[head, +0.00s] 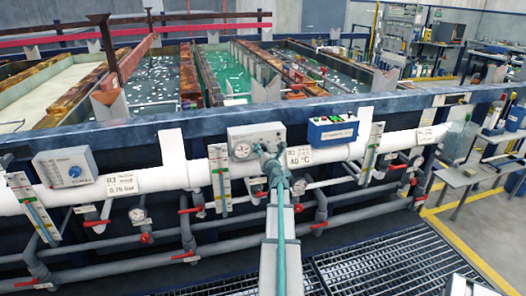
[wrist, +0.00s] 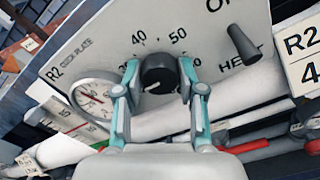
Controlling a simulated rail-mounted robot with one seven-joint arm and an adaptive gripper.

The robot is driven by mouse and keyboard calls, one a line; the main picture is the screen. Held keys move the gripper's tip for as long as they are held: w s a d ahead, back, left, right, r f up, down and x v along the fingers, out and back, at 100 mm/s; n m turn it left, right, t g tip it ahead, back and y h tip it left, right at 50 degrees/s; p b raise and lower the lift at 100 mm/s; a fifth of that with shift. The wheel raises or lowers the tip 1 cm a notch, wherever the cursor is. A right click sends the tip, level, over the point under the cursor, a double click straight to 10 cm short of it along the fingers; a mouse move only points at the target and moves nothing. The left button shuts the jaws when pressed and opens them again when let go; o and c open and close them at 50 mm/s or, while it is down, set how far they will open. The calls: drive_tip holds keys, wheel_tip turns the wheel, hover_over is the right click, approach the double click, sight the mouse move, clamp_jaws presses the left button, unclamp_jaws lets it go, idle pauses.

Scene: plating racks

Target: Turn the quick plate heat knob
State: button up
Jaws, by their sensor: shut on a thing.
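The quick plate control box (head: 256,133) is a pale grey panel on the white pipe in the head view. In the wrist view, the panel (wrist: 105,45) reads R2 and quick plate, with 40 and 50 printed above the black heat knob (wrist: 158,73). A pale pointer mark shows low on the knob's face. My gripper (wrist: 160,80) has one teal finger on each side of the knob and is shut on it. In the head view, my gripper (head: 268,160) reaches up to the panel's lower edge and hides the knob.
A round gauge (wrist: 94,98) is left of the knob, and a dark HEAT switch lever (wrist: 243,43) is to its right. A blue box (head: 332,130) and an R2 40 °C tag (head: 299,157) are nearby. Pipes with red-handled valves run below.

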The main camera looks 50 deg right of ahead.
drive_tip(key=shift+r, duration=0.1)
drive_tip(key=m+p, duration=0.4)
drive_tip(key=shift+r+m, duration=0.1)
drive_tip(key=shift+m, duration=0.2)
drive_tip(key=m+p, duration=0.3)
drive_tip(key=m, duration=0.1)
drive_tip(key=shift+m, duration=0.3)
drive_tip(key=m+p, duration=0.3)
drive_tip(key=m, duration=0.1)
drive_tip(key=shift+p, duration=0.35)
drive_tip(key=shift+m+p, duration=1.3)
drive_tip(key=shift+m, duration=0.9)
drive_tip(key=shift+f, duration=0.2)
drive_tip(key=o, duration=1.1)
drive_tip(key=shift+o, duration=0.2)
